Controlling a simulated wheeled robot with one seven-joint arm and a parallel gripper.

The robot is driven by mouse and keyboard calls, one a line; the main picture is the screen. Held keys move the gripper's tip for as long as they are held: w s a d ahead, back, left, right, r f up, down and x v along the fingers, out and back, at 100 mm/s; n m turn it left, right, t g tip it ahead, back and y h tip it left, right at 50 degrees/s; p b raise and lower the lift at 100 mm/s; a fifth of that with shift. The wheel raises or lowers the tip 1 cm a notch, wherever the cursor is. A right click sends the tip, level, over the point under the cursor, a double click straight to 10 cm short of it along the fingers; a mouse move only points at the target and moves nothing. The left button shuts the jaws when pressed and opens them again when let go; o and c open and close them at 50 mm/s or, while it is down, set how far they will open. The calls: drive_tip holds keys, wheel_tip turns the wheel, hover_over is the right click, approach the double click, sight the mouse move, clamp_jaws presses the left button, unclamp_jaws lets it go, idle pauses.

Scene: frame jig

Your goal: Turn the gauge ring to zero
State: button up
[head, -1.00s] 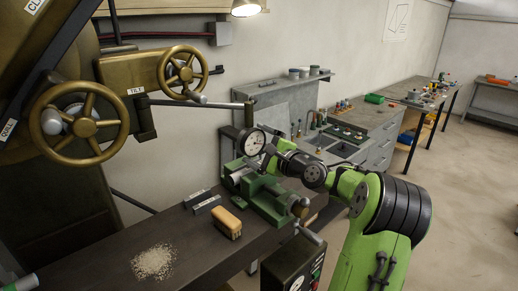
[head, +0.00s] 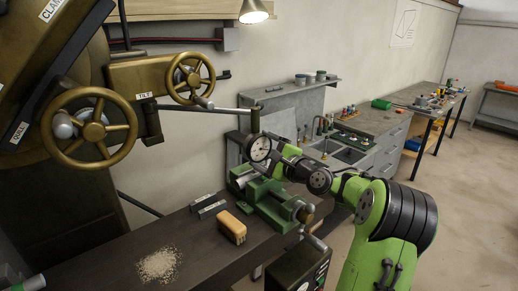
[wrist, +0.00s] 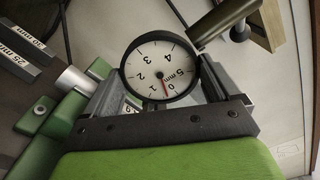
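The round gauge (head: 258,148) has a white dial and a black ring, and it hangs from a rod assembly above the green vise (head: 268,199). In the wrist view the dial (wrist: 152,62) faces me, its numbers upside down. A thin red needle points down, slightly right, near the lower edge of the scale. My gripper (wrist: 160,82) is at the gauge, with one grey finger on each side of the ring. Both fingers are close to the rim; whether they press on it is unclear. In the head view my wrist hides the fingertips.
A sponge-like block (head: 231,226), dark labelled blocks (head: 208,207) and a pile of shavings (head: 159,264) lie on the bench. Brass handwheels (head: 94,129) stand at the left. A thick rod (wrist: 225,20) passes close to the gauge at upper right in the wrist view.

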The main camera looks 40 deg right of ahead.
drive_tip(key=shift+m+p, duration=2.1)
drive_tip(key=shift+p, duration=1.2)
drive_tip(key=o, duration=0.5)
drive_tip(key=s+b, duration=0.1)
drive_tip(key=s, duration=0.6)
drive_tip(key=shift+d, duration=0.2)
